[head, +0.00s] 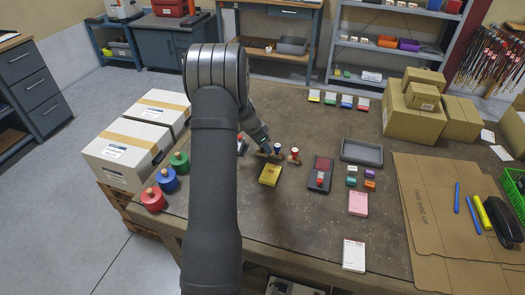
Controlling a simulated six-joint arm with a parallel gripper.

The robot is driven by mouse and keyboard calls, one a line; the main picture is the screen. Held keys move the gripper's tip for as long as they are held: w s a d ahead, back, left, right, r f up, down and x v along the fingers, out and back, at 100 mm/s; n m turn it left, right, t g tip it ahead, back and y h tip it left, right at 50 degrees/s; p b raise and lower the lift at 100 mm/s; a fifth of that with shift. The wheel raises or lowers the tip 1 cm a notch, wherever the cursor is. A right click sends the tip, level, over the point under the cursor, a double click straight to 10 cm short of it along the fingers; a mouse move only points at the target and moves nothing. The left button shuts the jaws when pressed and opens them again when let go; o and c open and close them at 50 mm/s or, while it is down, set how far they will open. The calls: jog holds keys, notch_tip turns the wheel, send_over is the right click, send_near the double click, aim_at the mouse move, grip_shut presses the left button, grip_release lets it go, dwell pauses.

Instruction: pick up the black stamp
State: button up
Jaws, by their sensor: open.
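My gripper (265,147) is small in the head view and reaches down at the small brown stamp rack (268,155). Its jaws are open, and their gap is hard to make out. A stamp with a blue top (277,149) stands right beside the fingers, and a stamp with a red top (294,153) stands at the rack's right end. I cannot pick out the black stamp with certainty; something dark at the fingertips blends with the gripper. My arm hides part of the area to the left of the rack.
A yellow block (270,174) lies in front of the rack. A dark ink pad (321,166) with a red stamp (320,181) is to the right, near a grey tray (362,152) and small coloured boxes (352,181). Flat cardboard (425,235) covers the table's right side.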

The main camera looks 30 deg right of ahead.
jog(key=c, duration=1)
jog(key=shift+c, duration=0.2)
